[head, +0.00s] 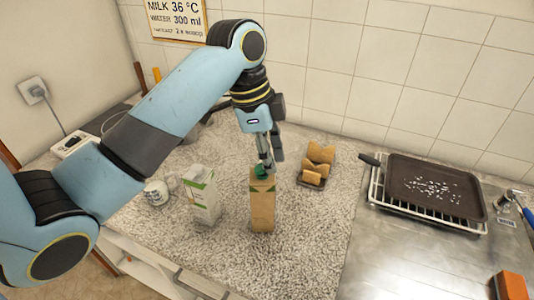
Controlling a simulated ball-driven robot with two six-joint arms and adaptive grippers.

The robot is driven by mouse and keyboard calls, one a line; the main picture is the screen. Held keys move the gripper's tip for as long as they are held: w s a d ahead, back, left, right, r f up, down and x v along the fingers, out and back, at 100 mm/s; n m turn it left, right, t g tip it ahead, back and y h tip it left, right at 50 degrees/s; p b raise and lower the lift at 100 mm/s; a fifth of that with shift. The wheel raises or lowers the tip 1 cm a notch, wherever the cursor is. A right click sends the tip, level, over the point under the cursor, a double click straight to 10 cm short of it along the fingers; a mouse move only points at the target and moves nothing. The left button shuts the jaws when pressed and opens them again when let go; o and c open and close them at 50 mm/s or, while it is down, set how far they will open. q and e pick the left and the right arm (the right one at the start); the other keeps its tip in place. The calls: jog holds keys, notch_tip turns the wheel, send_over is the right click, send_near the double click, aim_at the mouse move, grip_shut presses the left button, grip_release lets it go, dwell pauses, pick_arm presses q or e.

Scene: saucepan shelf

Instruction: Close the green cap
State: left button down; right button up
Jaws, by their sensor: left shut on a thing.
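The green cap (260,171) is on top of a tan carton (262,208) that stands upright on the speckled counter. My left gripper (266,168) points down at the carton's top, with its fingers shut on the green cap. The fingers hide part of the cap, so I cannot tell how far it is screwed down. My right gripper is not in the head view.
A white and green carton (202,196) stands just left of the tan one, beside a mug (156,193). Bread slices in a rack (314,173) are behind right.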

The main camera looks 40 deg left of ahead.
pick_arm(q)
jog(key=shift+w+d+f+g+y, duration=0.15)
jog(key=shift+d+f+g+y, duration=0.15)
jog(key=shift+g+y, duration=0.4)
jog(key=shift+w+d+f+g+y, duration=0.15)
jog(key=shift+d+f+g+y, duration=0.15)
jog(key=shift+y, duration=0.75)
jog(key=shift+w+d+f+g+y, duration=0.2)
jog(key=shift+f+g+y, duration=0.2)
jog(key=shift+g+y, duration=0.35)
jog(key=c, duration=1.2)
grip_release()
jog(key=shift+t, duration=0.25)
